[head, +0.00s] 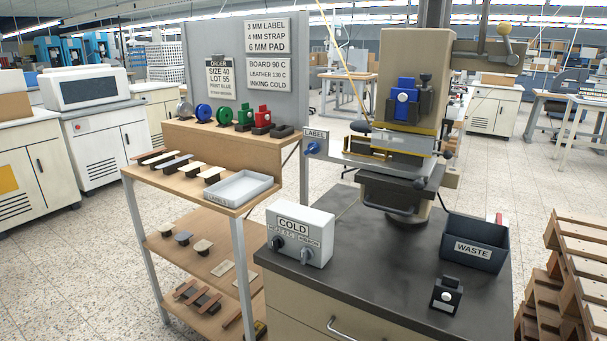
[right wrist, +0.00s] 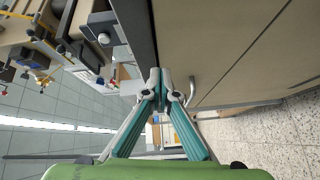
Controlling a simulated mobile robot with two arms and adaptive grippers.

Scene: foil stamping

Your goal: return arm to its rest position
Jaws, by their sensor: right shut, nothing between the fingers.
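My right gripper (right wrist: 161,82) shows in the right wrist view, with its teal and grey fingers together and nothing between them. It is in front of the workbench's drawer front (right wrist: 230,45), close to a metal handle (right wrist: 193,90); I cannot tell whether it touches it. Neither gripper nor arm shows in the head view. My left gripper is in no view.
The dark-topped workbench (head: 385,270) carries a stamping press (head: 408,80), a control box marked COLD (head: 300,237), a WASTE bin (head: 474,248) and a small black block (head: 446,296). A wooden shelf rack (head: 215,150) stands left, pallets (head: 580,270) right. Open floor lies left of the rack.

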